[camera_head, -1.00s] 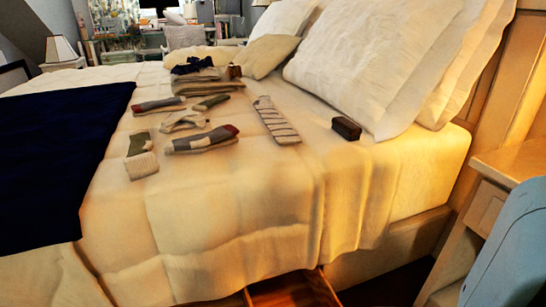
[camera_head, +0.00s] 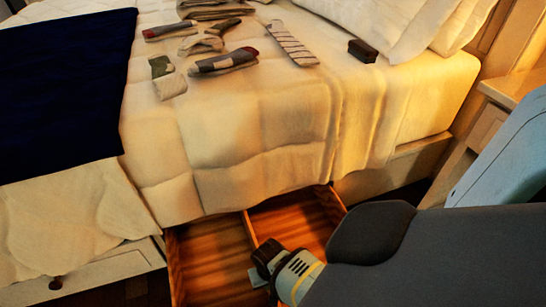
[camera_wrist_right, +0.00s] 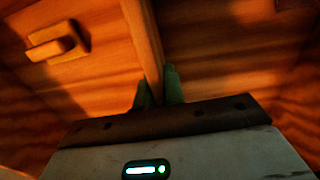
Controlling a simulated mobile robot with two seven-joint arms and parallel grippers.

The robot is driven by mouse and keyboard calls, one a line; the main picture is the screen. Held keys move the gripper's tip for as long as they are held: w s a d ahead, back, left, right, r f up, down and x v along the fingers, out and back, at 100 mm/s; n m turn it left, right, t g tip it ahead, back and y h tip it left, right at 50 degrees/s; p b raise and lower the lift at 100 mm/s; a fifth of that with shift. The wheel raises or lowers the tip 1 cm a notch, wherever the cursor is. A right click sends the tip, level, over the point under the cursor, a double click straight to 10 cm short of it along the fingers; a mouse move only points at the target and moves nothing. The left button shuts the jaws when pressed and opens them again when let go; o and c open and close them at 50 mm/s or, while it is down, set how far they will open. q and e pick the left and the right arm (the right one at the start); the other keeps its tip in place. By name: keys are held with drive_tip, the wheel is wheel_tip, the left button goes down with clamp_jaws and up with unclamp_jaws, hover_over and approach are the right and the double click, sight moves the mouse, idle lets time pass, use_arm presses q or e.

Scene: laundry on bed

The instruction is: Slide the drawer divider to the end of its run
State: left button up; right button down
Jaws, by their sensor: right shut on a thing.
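The wooden drawer (camera_head: 205,262) stands open beneath the bed. A thin wooden divider (camera_head: 250,230) runs across it and parts it into two compartments. My right gripper (camera_head: 258,277) reaches down into the drawer from the lower right. In the right wrist view, the divider (camera_wrist_right: 143,40) comes down between the two green fingertips (camera_wrist_right: 160,88), and they are shut on its edge. The lower part of the divider is hidden by the gripper. My left gripper is not in view.
A small wooden block (camera_wrist_right: 57,42) shows in the left compartment in the wrist view. Several socks (camera_head: 225,62), a striped folded item (camera_head: 291,43) and a dark box (camera_head: 363,50) lie on the bed (camera_head: 240,120). A nightstand (camera_head: 512,82) stands at right.

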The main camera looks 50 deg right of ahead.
drive_tip(key=w+a+b, duration=0.1)
drive_tip(key=w+a, duration=0.5)
drive_tip(key=a, duration=0.4)
drive_tip(key=c, duration=1.5)
unclamp_jaws()
drive_tip(key=shift+r+p, duration=2.3)
drive_tip(key=shift+r, duration=1.55)
